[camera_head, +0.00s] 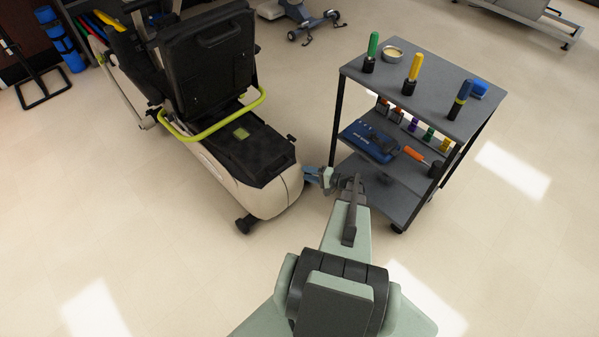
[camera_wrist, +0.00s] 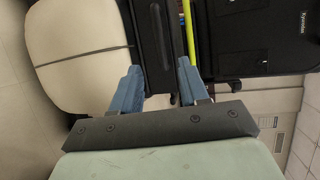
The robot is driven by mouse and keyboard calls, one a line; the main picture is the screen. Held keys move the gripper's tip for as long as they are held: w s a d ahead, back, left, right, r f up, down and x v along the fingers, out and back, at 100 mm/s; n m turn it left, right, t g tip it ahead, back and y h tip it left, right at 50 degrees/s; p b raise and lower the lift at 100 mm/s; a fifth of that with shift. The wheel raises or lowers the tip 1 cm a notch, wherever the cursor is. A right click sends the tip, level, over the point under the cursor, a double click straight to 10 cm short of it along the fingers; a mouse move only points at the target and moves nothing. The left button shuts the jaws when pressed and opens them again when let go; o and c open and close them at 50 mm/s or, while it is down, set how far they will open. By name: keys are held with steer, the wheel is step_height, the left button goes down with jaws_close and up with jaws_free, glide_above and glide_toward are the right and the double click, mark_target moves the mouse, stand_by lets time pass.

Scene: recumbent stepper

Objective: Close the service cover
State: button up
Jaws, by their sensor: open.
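The recumbent stepper has a cream rear housing (camera_head: 268,197) and stands left of my gripper (camera_head: 319,174). A black section with a small green square (camera_head: 241,133) lies on top of its base. A large black panel (camera_head: 212,68) stands upright behind it, with a yellow-green bar (camera_head: 215,133) below. I cannot tell for certain which black part is the service cover. In the wrist view my blue fingers (camera_wrist: 158,82) are apart with nothing between them, pointing toward the cream housing (camera_wrist: 75,40) and black parts. The black panel with white lettering (camera_wrist: 265,35) is on the right there.
Open floor (camera_head: 150,250) lies left and in front. Other equipment (camera_head: 312,20) stands at the back.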

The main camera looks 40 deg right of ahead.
steer(key=shift+v, duration=1.6)
steer(key=shift+m, duration=0.3)
steer(key=s+a+f+n+g, duration=0.1)
steer(key=s+a+f+g, duration=0.2)
steer(key=s+a+g, duration=0.45)
steer(key=s+a+f+g, duration=0.3)
steer(key=s+a+g, duration=0.3)
steer(key=s+a, duration=0.25)
steer(key=s+a+r+n+g+h, duration=0.2)
steer(key=a+n, duration=0.5)
steer(key=a, duration=0.6)
steer(key=s+a+r+n+g+h, duration=0.2)
steer(key=s+a+n+g+h, duration=0.2)
steer(key=a, duration=1)
steer(key=shift+s+r+n+g, duration=0.25)
steer(key=shift+s+n+g, duration=0.45)
steer(key=shift+n+g, duration=0.55)
